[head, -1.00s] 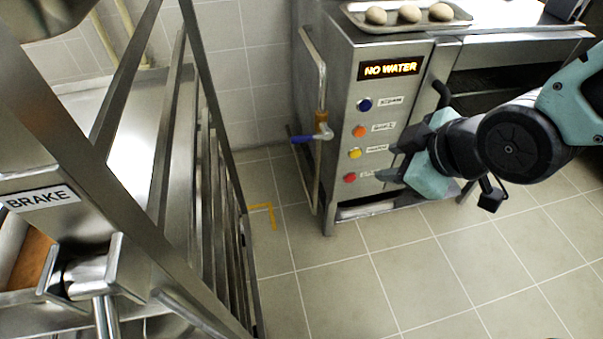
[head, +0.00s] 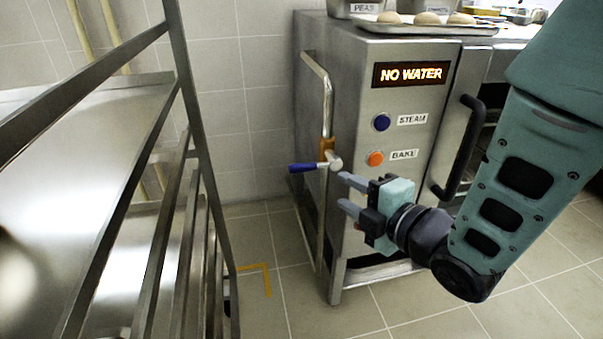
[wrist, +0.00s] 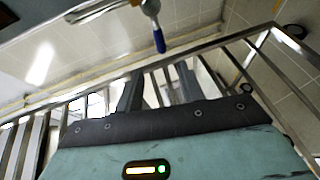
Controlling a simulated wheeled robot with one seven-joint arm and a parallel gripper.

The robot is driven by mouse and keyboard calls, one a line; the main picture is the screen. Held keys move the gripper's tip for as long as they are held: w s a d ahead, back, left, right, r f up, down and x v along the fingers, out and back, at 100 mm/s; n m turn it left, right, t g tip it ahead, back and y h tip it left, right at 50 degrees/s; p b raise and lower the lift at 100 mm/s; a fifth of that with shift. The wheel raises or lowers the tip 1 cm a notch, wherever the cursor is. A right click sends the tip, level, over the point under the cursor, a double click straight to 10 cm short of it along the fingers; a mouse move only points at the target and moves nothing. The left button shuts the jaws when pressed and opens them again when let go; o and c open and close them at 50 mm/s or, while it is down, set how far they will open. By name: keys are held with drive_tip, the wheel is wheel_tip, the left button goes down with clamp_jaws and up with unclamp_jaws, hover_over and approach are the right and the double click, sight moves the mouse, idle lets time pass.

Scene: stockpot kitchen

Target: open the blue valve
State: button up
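The blue valve handle (head: 303,168) sticks out to the left from a metal fitting on the vertical pipe at the oven's left front corner. In the wrist view the blue handle (wrist: 158,40) shows above the fingers, apart from them. My gripper (head: 346,194) is open and empty, with its two fingers pointing left toward the pipe, a little right of and below the valve. The wrist view shows the two fingers (wrist: 158,92) spread with a gap between them.
The steel oven (head: 350,120) shows a lit "NO WATER" sign (head: 410,74), a blue button (head: 381,122) and an orange button (head: 375,158). A tray of dough balls (head: 425,26) sits on top. A metal rack (head: 180,110) stands at left; floor between is clear.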

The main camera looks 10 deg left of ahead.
sight(304, 169)
drive_tip(key=b+x, duration=0.3)
drive_tip(key=x, duration=1.1)
drive_tip(key=shift+w+a, duration=0.25)
drive_tip(key=shift+w, duration=0.05)
clamp_jaws()
